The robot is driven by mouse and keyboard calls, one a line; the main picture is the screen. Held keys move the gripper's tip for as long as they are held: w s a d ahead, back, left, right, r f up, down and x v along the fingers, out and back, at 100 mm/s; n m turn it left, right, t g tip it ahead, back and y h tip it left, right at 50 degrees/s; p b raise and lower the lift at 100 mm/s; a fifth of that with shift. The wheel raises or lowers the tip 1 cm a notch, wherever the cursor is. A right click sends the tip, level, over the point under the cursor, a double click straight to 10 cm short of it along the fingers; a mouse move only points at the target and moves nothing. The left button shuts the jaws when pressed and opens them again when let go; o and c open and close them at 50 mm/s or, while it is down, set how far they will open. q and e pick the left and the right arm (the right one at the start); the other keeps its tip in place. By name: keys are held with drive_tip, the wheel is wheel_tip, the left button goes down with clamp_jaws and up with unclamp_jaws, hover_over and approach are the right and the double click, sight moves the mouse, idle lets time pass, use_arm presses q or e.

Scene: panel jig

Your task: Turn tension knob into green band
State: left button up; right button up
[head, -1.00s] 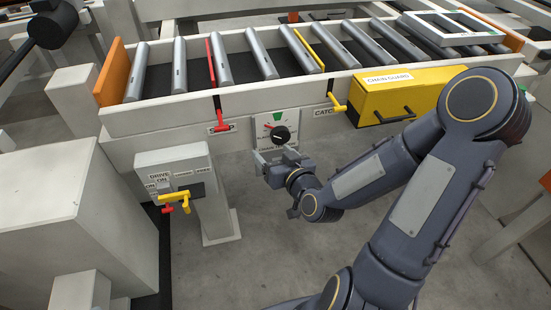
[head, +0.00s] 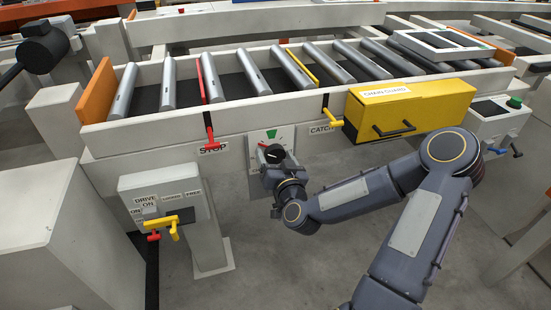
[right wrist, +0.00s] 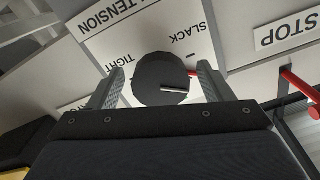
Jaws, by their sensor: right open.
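The black tension knob (head: 272,153) sits on a white plate (head: 259,137) on the front of the conveyor. The green band (head: 272,133) shows on the plate above the knob. My right gripper (head: 274,163) is open at the knob. In the right wrist view the knob (right wrist: 160,80) is between the two fingers (right wrist: 160,88), with a gap visible on at least one side. A pale pointer line marks the knob's face, and a red patch (right wrist: 191,73) shows beside it. My left gripper is not in view.
The red stop lever (head: 210,140) hangs left of the plate. The yellow catch lever (head: 328,118) and yellow chain guard (head: 405,107) are to its right. A drive box (head: 165,200) with red and yellow handles stands lower left. Open floor lies below the plate.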

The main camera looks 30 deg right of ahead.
drive_tip(key=c, duration=1)
drive_tip(key=shift+o, duration=0.2)
drive_tip(key=shift+m, duration=0.3)
drive_tip(key=m, duration=0.5)
drive_tip(key=shift+m+b, duration=0.3)
drive_tip(key=shift+b, duration=0.1)
drive_tip(key=m, duration=0.5)
drive_tip(key=shift+r+b, duration=0.15)
drive_tip(key=shift+b, duration=0.15)
drive_tip(key=o, duration=1)
drive_tip(key=shift+c, duration=0.2)
